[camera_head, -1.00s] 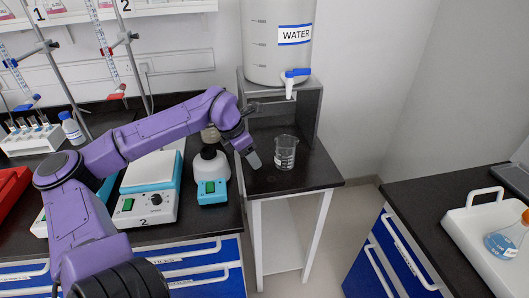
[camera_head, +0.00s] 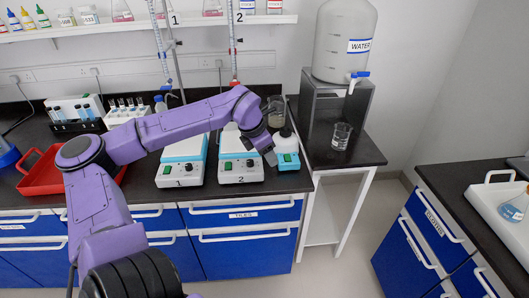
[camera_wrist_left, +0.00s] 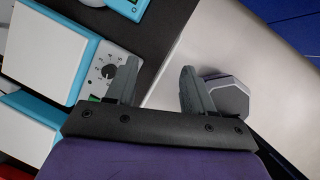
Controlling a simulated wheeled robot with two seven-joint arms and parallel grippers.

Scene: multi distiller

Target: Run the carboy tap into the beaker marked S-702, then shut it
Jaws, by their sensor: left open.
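The white carboy (camera_head: 343,45), labelled WATER, stands on a dark grey stand. Its white tap with a blue handle (camera_head: 360,74) sticks out at the bottom front, the handle pointing sideways to the right. A clear glass beaker (camera_head: 341,136) stands upright on the black side table, below the tap in the picture. Its label is too small to read, and I see no clear water level or stream. My left gripper (camera_head: 271,157) is open and empty, left of the beaker by the front of the hotplates. Its spread fingers also show in the left wrist view (camera_wrist_left: 160,85). My right gripper is out of view.
Hotplates 1 (camera_head: 184,160) and 2 (camera_head: 241,158) and a smaller teal device (camera_head: 286,150) line the bench left of the side table. A red tray (camera_head: 42,176) lies farther left. A white tray (camera_head: 482,195) with a flask is on the right bench.

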